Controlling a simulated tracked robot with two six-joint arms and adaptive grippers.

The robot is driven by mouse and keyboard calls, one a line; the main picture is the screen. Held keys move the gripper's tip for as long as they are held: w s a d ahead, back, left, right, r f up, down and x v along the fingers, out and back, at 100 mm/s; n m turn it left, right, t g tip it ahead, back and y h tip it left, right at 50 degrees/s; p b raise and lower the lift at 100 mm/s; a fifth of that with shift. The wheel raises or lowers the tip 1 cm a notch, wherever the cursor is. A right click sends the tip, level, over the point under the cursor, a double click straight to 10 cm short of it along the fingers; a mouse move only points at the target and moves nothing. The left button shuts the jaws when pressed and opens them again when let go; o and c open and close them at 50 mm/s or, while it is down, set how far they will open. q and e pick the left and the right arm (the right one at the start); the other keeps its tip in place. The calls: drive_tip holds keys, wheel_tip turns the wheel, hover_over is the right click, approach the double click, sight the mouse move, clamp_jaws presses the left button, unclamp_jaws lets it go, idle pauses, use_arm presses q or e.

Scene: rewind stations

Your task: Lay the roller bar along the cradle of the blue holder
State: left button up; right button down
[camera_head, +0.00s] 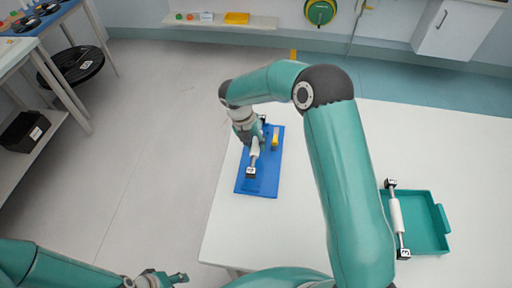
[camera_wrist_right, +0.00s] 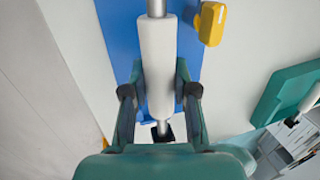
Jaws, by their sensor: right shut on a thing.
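The blue holder (camera_head: 271,158) lies flat on the white table near its left edge. My right gripper (camera_head: 257,143) is over the holder, shut on a roller bar (camera_head: 254,153) with a white sleeve and dark end blocks. In the right wrist view the white sleeve (camera_wrist_right: 158,65) sits between the fingers (camera_wrist_right: 159,95), with the blue holder (camera_wrist_right: 121,35) behind it. The bar runs roughly along the holder's length. Whether it touches the cradle cannot be told; arm and bar hide that part. My left gripper (camera_head: 163,279) is low at the left, away from the table, seemingly empty.
A yellow piece (camera_head: 276,138) stands at the holder's right side; it also shows in the right wrist view (camera_wrist_right: 212,23). A teal tray (camera_head: 428,222) at the right holds a second roller bar (camera_head: 396,215). The table between them is partly hidden by my right arm.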

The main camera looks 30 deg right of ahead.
sight(256, 151)
wheel_tip(256, 151, down, 2)
drive_tip(key=shift+f, duration=0.1)
drive_tip(key=shift+f+b, duration=0.3)
drive_tip(key=shift+f, duration=0.35)
drive_tip(key=c, duration=0.9)
unclamp_jaws()
drive_tip(key=shift+r, duration=0.1)
